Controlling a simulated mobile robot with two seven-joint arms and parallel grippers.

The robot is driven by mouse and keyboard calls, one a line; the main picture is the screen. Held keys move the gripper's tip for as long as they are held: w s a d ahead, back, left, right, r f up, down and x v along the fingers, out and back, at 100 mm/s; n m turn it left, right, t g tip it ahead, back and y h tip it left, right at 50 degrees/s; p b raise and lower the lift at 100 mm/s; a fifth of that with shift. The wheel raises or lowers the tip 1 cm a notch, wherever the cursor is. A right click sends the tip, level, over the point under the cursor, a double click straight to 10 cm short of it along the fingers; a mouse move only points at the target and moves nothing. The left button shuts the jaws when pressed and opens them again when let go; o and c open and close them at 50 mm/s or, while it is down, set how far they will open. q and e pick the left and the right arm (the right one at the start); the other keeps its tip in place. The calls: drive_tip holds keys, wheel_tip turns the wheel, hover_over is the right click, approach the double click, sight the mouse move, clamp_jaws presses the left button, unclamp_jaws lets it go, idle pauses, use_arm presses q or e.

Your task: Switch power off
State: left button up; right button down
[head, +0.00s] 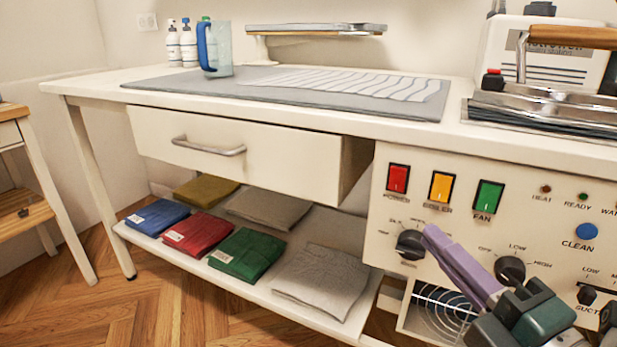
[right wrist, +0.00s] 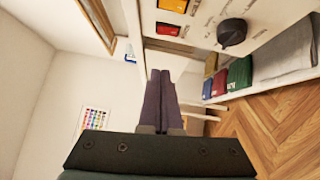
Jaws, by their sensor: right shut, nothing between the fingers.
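The red power switch (head: 397,178) is at the upper left of the control panel (head: 455,220), left of the yellow boiler switch (head: 441,187) and the green fan switch (head: 487,196). My right gripper (head: 430,232) has its purple fingers shut and empty. Its tips appear just right of the black dial (head: 410,244) and below the switches in the head view. In the right wrist view the red switch (right wrist: 168,29) lies beyond the shut fingertips (right wrist: 160,76), apart from them in the picture. My left gripper is not in view.
More knobs (head: 510,270) and a blue clean button (head: 586,231) sit on the panel's right. A partly open drawer (head: 240,140) sticks out left of the panel. Folded cloths (head: 245,254) lie on the lower shelf. An iron (head: 550,95) rests on the tabletop above the panel.

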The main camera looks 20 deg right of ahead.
drive_tip(key=b, duration=0.1)
approach(395, 172)
drive_tip(key=w+a, duration=0.3)
drive_tip(key=w+d, duration=0.2)
drive_tip(key=shift+w+d+b, duration=0.1)
drive_tip(key=shift+w+b, duration=0.25)
drive_tip(key=shift+b, duration=0.05)
drive_tip(key=shift+w+d+r, duration=0.15)
drive_tip(key=shift+w+d, duration=0.1)
drive_tip(key=shift+d, duration=0.1)
drive_tip(key=shift+w+d+r, duration=0.25)
drive_tip(key=shift+d+r, duration=0.05)
drive_tip(key=shift+s+f, duration=0.15)
drive_tip(key=shift+f, duration=0.1)
drive_tip(key=shift+r, duration=0.15)
